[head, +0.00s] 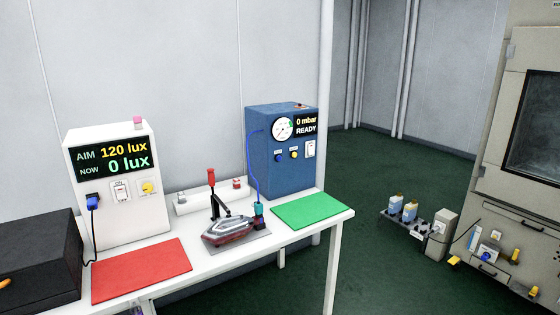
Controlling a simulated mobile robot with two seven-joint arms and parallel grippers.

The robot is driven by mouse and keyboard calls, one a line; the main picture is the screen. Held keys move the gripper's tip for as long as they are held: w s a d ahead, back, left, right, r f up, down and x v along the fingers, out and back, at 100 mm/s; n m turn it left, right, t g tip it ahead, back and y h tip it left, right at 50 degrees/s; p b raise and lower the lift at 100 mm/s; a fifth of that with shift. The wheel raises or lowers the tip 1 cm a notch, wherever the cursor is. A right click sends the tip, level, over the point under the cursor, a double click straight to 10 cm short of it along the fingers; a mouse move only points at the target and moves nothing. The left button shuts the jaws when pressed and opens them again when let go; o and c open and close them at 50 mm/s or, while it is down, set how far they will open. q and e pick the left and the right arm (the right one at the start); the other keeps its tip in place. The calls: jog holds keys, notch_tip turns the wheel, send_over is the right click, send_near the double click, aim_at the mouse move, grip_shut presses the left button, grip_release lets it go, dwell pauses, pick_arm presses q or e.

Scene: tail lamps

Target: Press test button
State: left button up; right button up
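A blue tester box (284,153) stands at the back of the white table. Its front has a round gauge (283,129), a display (306,125) reading "0 mbar READY", a small blue button (278,157), a yellow button (294,154) and a white switch (310,149). The button labels are too small to read. A tail lamp (228,231) lies on a grey plate beside a red-handled clamp (212,190). Neither gripper is in view.
A white light-meter box (112,190) reads "AIM 120 lux, NOW 0 lux". A red mat (141,270), a green mat (308,208) and a black box (38,258) are on the table (245,249). Bottles (396,204) and a large beige machine (497,200) stand at right, beyond open green floor.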

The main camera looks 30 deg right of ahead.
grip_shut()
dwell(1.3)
